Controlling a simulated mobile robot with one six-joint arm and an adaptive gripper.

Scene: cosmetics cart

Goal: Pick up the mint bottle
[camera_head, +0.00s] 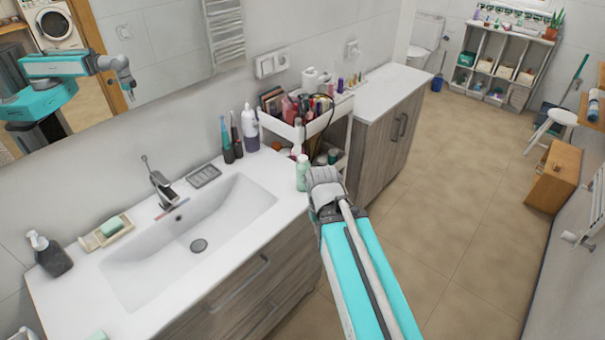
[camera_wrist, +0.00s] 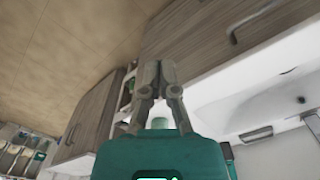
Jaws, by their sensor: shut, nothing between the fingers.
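The mint bottle (camera_head: 302,173) stands upright on the white counter near its right end, just left of my wrist. A pale mint top, likely the same bottle, shows in the wrist view (camera_wrist: 160,123), behind the base of my fingers and partly hidden by the gripper body. My gripper (camera_wrist: 159,70) is shut, its fingers together and empty. In the head view my arm reaches in from the lower right, and its wrist hides the fingers. I cannot tell whether the gripper touches the bottle.
The white cart (camera_head: 331,122), full of cosmetics, stands just behind the bottle. A white bottle (camera_head: 250,130) and toothbrushes (camera_head: 227,143) stand on the counter by the wall. The sink (camera_head: 205,235) lies to the left. Floor (camera_head: 440,215) is open on the right.

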